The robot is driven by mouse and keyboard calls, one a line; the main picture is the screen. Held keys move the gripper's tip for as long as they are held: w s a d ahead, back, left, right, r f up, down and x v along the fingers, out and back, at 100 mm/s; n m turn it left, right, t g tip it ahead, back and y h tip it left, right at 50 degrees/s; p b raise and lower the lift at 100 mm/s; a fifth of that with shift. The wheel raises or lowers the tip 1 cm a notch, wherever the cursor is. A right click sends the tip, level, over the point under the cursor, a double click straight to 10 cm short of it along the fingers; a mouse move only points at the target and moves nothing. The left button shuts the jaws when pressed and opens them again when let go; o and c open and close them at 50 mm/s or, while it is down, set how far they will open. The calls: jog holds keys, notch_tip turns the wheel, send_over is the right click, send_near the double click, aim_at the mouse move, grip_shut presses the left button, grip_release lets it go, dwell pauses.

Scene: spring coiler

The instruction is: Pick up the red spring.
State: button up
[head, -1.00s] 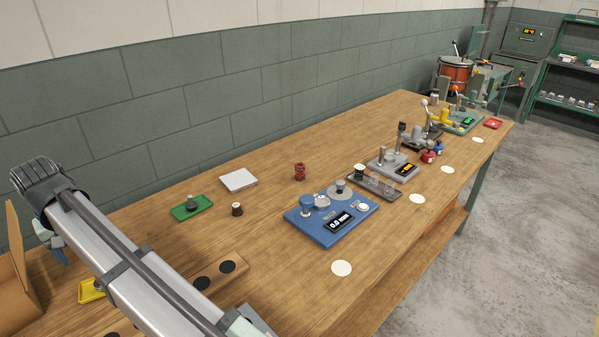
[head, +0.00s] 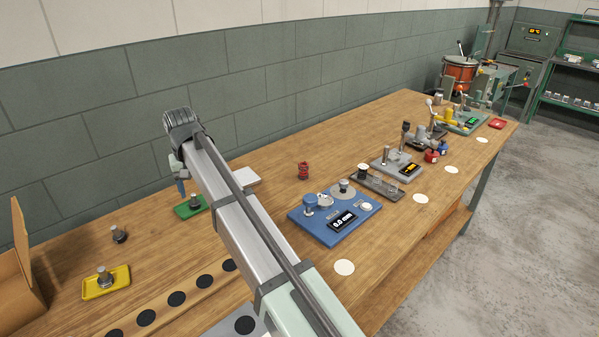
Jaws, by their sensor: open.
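The red spring (head: 303,170) stands upright on the wooden bench, behind the blue gauge plate and right of the white square pad. My gripper (head: 181,187) hangs below the far end of my arm, above the green tray and well to the left of the red spring. Only a small blue part of it shows, and my arm hides the rest. It is open, and I see nothing held in it.
Near the gripper are the green tray (head: 188,208) and white pad (head: 246,178). The blue gauge plate (head: 330,228) stands in front of the spring. A yellow tray (head: 92,291), a dark piece (head: 119,236) and a cardboard box (head: 15,280) are left. Bench around the spring is clear.

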jog(key=w+d+m, duration=0.3)
jog(key=w+d, duration=1.5)
jog(key=d, duration=0.3)
jog(key=r+n, duration=0.2)
jog(key=n, duration=0.8)
send_over(303, 164)
jog(key=f+n, duration=0.5)
jog(key=n, duration=0.2)
jog(key=f+n+g, duration=0.1)
jog(key=f+n, duration=0.2)
jog(key=shift+w+a+f, duration=0.1)
jog(key=shift+a+f, duration=0.2)
jog(key=shift+d+f, duration=0.2)
jog(key=shift+f, duration=1.15)
jog(key=shift+d+f, duration=0.2)
jog(key=shift+f, duration=1.1)
jog(key=shift+c, duration=0.2)
jog(key=c, duration=1.1)
